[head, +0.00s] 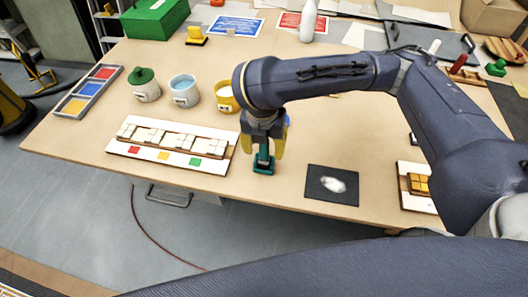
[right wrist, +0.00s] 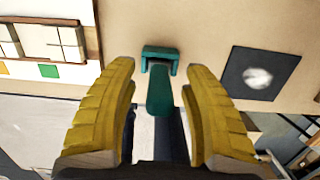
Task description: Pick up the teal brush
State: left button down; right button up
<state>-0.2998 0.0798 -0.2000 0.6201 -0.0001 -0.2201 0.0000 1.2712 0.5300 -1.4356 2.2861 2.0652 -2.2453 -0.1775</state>
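The teal brush (head: 264,163) is near the front edge of the table, right of the tile panel. My right gripper (head: 264,150) is over it, pointing down, with its yellow fingers on either side. In the right wrist view the brush's upright handle (right wrist: 160,92) stands between the two fingers of the gripper (right wrist: 160,70). There is a visible gap on each side, so the gripper is open. The wider head of the brush lies just beyond the fingertips. My left gripper is not in view.
The white tile panel (head: 172,160) lies left of the brush, and a dark square with a white patch (head: 332,185) lies right. Several pots, including a blue one (head: 183,90), stand behind. A tray of coloured compartments (head: 105,72) is at the left edge.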

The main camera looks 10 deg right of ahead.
grip_shut()
dwell(0.3)
jog(key=shift+r, duration=0.1)
